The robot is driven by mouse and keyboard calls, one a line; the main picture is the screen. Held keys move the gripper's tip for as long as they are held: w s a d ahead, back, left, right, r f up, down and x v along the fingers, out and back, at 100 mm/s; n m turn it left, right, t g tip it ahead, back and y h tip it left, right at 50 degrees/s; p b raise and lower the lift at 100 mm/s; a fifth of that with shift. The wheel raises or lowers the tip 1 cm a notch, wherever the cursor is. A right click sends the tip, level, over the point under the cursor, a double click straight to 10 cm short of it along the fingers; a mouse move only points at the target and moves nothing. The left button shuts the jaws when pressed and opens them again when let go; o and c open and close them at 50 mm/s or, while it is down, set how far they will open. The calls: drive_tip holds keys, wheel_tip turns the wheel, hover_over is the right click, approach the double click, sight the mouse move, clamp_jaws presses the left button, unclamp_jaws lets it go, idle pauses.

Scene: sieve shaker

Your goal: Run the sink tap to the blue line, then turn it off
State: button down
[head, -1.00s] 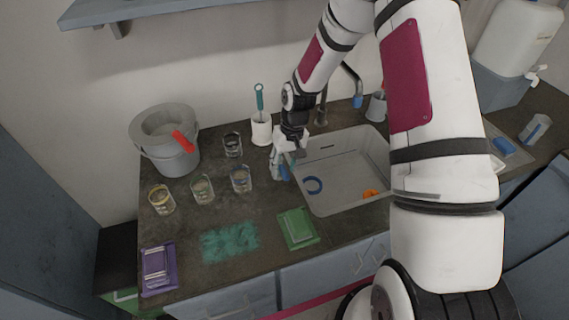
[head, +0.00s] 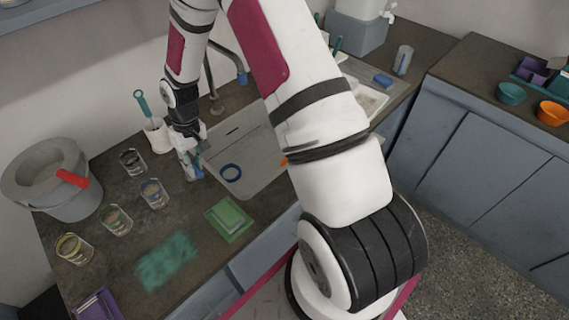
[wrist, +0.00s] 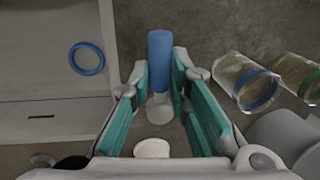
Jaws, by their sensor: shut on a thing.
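My gripper (head: 187,155) points down over the counter, at the left edge of the sink (head: 262,150). In the wrist view its teal-lined fingers (wrist: 160,88) are shut on a blue cylinder (wrist: 160,50) with a pale end. The cylinder's full shape is partly hidden by the fingers. The tap (head: 215,98) stands behind the sink, and its curved spout ends in a blue tip (head: 242,78). A blue ring (head: 230,172) lies in the sink. A glass beaker with a blue band (head: 153,193) stands on the counter left of my gripper. I cannot make out water flowing.
More beakers with green (head: 115,219), yellow (head: 73,248) and dark bands (head: 132,162) stand to the left. A grey bucket (head: 72,205) with a red handle is at far left. A white holder (head: 157,133) stands behind my gripper. A green tray (head: 229,218) lies in front.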

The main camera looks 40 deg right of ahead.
drive_tip(key=n, duration=0.1)
drive_tip(key=d+n, duration=0.1)
drive_tip(key=n, duration=0.1)
drive_tip(key=d+n+b, duration=0.1)
drive_tip(key=shift+w+n+g, duration=0.3)
drive_tip(key=shift+n+g, duration=0.1)
drive_tip(key=n, duration=0.1)
drive_tip(key=d+n+b, duration=0.1)
drive_tip(key=shift+w+n, duration=0.4)
drive_tip(key=n, duration=0.2)
drive_tip(key=w+d+n+h+b, duration=0.1)
drive_tip(key=n, duration=0.1)
drive_tip(key=shift+w+g, duration=0.2)
drive_tip(key=shift+g, duration=0.2)
drive_tip(key=shift+w+d+n+b, duration=0.1)
drive_tip(key=shift+w+n+b, duration=0.3)
drive_tip(key=shift+n, duration=0.6)
drive_tip(key=shift+w+d+n+b, duration=0.1)
drive_tip(key=shift+w+n+b, duration=0.25)
drive_tip(key=shift+n, duration=0.65)
idle(3.8)
